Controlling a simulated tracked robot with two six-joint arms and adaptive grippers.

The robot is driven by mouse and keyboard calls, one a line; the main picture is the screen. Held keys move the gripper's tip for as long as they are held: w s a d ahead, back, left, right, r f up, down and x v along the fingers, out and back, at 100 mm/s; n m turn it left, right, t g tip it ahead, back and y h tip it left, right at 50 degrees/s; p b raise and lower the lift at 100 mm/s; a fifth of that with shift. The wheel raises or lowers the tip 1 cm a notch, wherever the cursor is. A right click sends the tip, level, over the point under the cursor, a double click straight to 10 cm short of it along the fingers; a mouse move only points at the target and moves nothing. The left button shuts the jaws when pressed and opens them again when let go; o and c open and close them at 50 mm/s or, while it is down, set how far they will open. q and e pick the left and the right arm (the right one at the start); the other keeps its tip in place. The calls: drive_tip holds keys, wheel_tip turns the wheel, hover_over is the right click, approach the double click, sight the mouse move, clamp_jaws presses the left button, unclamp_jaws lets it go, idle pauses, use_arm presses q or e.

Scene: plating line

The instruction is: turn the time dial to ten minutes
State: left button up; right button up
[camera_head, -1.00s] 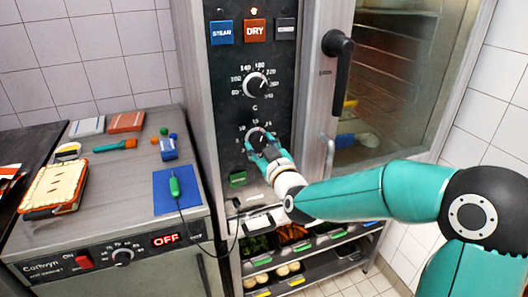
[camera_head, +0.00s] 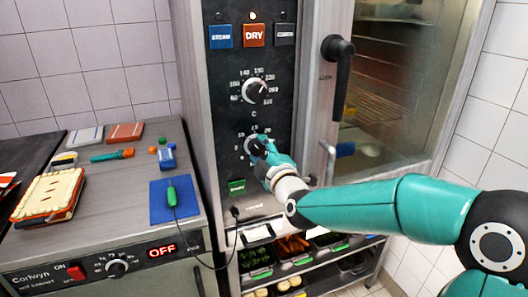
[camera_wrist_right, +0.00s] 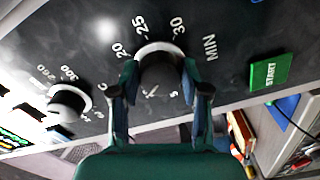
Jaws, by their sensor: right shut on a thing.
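The time dial (camera_head: 254,145) is the lower round black knob on the oven's control panel, with minute numbers around it. My right gripper (camera_head: 263,151) is at this dial, its arm coming in from the right. In the right wrist view, the two fingers of the gripper (camera_wrist_right: 160,82) are shut on opposite sides of the dial (camera_wrist_right: 160,66). The numbers 20, 25 and 30 and the word MIN show around it. The gripper hides part of the scale, and I cannot tell which number the dial points to. My left gripper is out of view.
The temperature dial (camera_head: 255,90) is above, below the blue, red DRY and dark buttons. A green START button (camera_head: 237,187) is below the time dial. The oven door handle (camera_head: 339,75) stands out to the right. A hot cabinet (camera_head: 130,225) with items on top is at the left.

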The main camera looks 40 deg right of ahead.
drive_tip(key=shift+a+n, duration=0.1)
drive_tip(key=shift+n, duration=1)
drive_tip(key=shift+f, duration=0.1)
drive_tip(key=o, duration=1.2)
drive_tip(key=shift+c, duration=0.2)
drive_tip(key=shift+s, duration=0.3)
drive_tip(key=v, duration=1.1)
drive_tip(key=shift+s, duration=0.2)
drive_tip(key=shift+f, duration=0.1)
